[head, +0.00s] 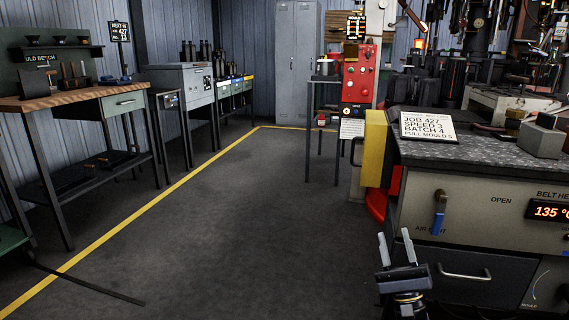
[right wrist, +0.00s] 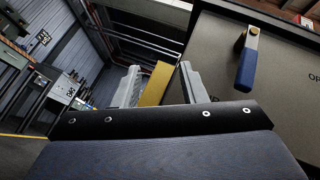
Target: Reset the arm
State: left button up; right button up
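My right gripper (head: 396,250) is low at the bottom right of the head view, in front of the grey machine cabinet. Its two pale fingers point up and stand apart, with nothing between them. In the right wrist view the open fingers (right wrist: 160,88) also show, with a gap between them. A blue-handled lever (head: 439,212) is on the cabinet front, above and right of the gripper and apart from it; it also shows in the right wrist view (right wrist: 247,62). My left gripper is not in the head view.
The cabinet (head: 480,208) fills the right side, with a drawer handle (head: 465,274) beside the gripper. A yellow block (head: 375,150) juts from its left end. A job sign (head: 428,126) stands on top. A workbench (head: 75,98) is at left. The middle floor (head: 240,230) is clear.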

jog(key=w+a+n+g+y, duration=0.2)
jog(key=a+n+g+y, duration=0.1)
jog(key=a+n+g, duration=0.55)
jog(key=s+d+f+n+g+h, duration=0.1)
jog(key=s+f+n+g+h, duration=0.25)
jog(key=s, duration=0.75)
jog(key=s+f+n+g+h, duration=0.1)
jog(key=s+f+n+g, duration=0.35)
jog(key=s, duration=0.65)
jog(key=s+d+f+n+g+h, duration=0.1)
jog(key=s+f+n+g+h, duration=0.1)
jog(key=s+n+g, duration=0.65)
jog(key=s+r+m+t+p, duration=0.1)
jog(key=s+r+t+p, duration=0.2)
jog(key=r+p, duration=3.6)
jog(key=shift+a+r+m+y, duration=0.15)
jog(key=shift+a+m+y, duration=0.05)
jog(key=shift+m+y, duration=0.25)
jog(key=shift+s, duration=0.1)
